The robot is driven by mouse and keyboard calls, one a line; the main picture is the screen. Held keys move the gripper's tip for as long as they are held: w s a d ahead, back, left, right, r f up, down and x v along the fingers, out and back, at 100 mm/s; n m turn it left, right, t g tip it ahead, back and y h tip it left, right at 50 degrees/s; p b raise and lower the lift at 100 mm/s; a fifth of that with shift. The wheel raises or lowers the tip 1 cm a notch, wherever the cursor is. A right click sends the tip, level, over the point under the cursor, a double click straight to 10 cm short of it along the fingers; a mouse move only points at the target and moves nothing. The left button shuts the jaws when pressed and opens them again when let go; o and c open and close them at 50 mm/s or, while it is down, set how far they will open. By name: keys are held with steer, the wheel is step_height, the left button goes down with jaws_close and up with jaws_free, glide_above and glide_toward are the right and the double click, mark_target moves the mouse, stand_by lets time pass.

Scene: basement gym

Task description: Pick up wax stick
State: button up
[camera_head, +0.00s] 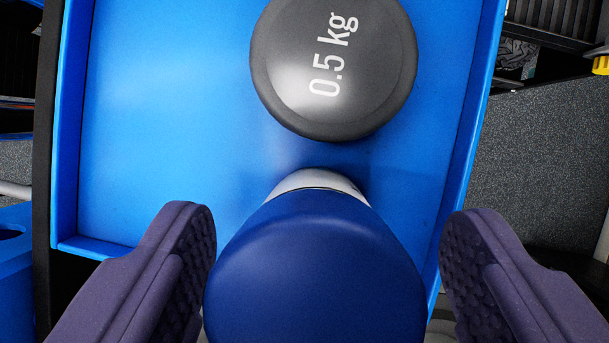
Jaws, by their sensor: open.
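The wax stick (315,265) looks like a thick cylinder with a dark blue cap toward me and a pale grey-white band beyond it. It stands in a bright blue tray (180,130) near its front edge, and its lower part is cut off by the frame. My gripper (327,235) is open, with one dark purple finger on each side of the blue cap. The left finger is close to the cap's side, and I cannot tell whether it touches. A gap shows between the cap and the right finger.
A dark grey round weight (333,100) marked "0.5 kg" sits in the tray just beyond the stick. The tray has raised blue walls at left and right. Its left part is bare. Grey speckled floor (540,160) and dark racks lie outside the tray.

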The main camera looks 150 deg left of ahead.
mark_target(317, 167)
steer(key=x, duration=0.3)
steer(key=shift+a+f, duration=0.15)
steer(key=shift+f, duration=0.15)
steer(key=c, duration=1.1)
steer(key=shift+r, duration=0.1)
